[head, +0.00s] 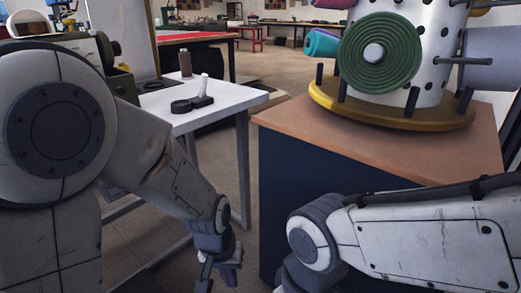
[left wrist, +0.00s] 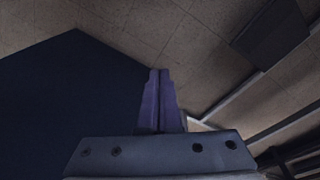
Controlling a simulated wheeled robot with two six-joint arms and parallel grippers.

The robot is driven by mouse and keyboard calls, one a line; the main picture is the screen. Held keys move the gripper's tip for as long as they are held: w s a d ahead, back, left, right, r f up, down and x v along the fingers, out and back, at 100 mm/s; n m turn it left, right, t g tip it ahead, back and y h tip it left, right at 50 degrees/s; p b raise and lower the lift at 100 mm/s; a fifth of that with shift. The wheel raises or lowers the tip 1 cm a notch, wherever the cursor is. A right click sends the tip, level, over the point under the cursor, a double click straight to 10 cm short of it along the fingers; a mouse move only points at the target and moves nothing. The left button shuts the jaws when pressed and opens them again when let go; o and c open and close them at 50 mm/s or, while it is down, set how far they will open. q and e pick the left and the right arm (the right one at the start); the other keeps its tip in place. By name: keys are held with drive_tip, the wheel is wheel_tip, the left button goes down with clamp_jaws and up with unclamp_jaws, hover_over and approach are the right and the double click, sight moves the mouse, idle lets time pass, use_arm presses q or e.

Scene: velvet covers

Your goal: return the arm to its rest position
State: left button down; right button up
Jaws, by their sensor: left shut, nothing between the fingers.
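My left arm comes in from the left in the head view and hangs down between the white table and the dark cabinet. My left gripper (head: 222,275) is low at the bottom edge, pointing down. In the left wrist view its two purple fingers (left wrist: 159,100) are together with nothing between them. My right arm (head: 410,240) crosses the lower right of the head view; its gripper is out of the frame.
The dark blue cabinet (head: 290,190) with a brown top (head: 290,122) stands right of my left gripper. A round stand (head: 440,60) holds spools of fabric on it. The white table (head: 235,98) at left carries a small black item (head: 190,104) and a brown bottle (head: 185,63). Tiled floor (left wrist: 140,30) lies below.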

use_arm(q)
drive_tip(key=s+d+r+m+p, duration=0.25)
drive_tip(key=s+r+m, duration=0.35)
drive_tip(key=s+r, duration=0.7)
wheel_tip(320, 180, up, 36)
drive_tip(key=p, duration=3.6)
drive_tip(key=shift+a+f+g+p, duration=0.25)
drive_tip(key=shift+g+p, duration=0.1)
drive_tip(key=shift+g, duration=0.05)
drive_tip(key=shift+s, duration=0.1)
drive_tip(key=shift+a, duration=0.1)
